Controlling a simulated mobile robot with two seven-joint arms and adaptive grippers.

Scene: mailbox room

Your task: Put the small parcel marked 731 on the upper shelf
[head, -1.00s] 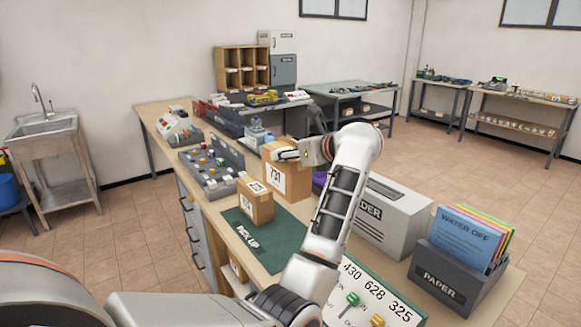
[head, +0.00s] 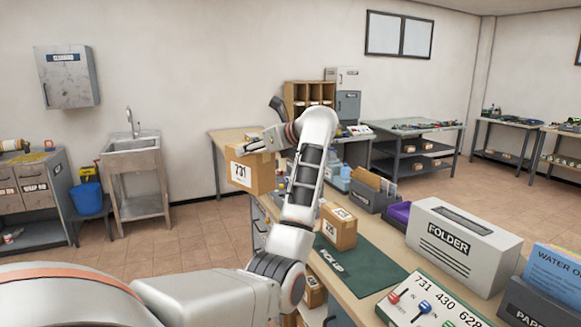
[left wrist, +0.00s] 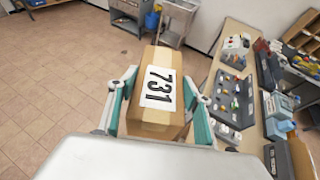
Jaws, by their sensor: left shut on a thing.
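The small parcel marked 731 (head: 262,172) is a brown cardboard box with a white label. My left gripper (head: 255,150) is shut on it and holds it in the air, left of the counter's edge and above the floor. In the left wrist view the parcel (left wrist: 157,120) sits between the two fingers (left wrist: 160,95), one on each side, with its 731 label facing the camera. Below the counter top an open shelf space holds a brown box (head: 313,290); my arm partly hides it. I cannot tell which shelf is the upper one. My right gripper is not in view.
The counter (head: 365,262) bears a green PICK UP mat (head: 345,275) with another labelled parcel (head: 338,228) on it. A FOLDER box (head: 462,245) stands to the right. A sink (head: 133,160) and a blue bucket (head: 88,198) stand left. Floor between is clear.

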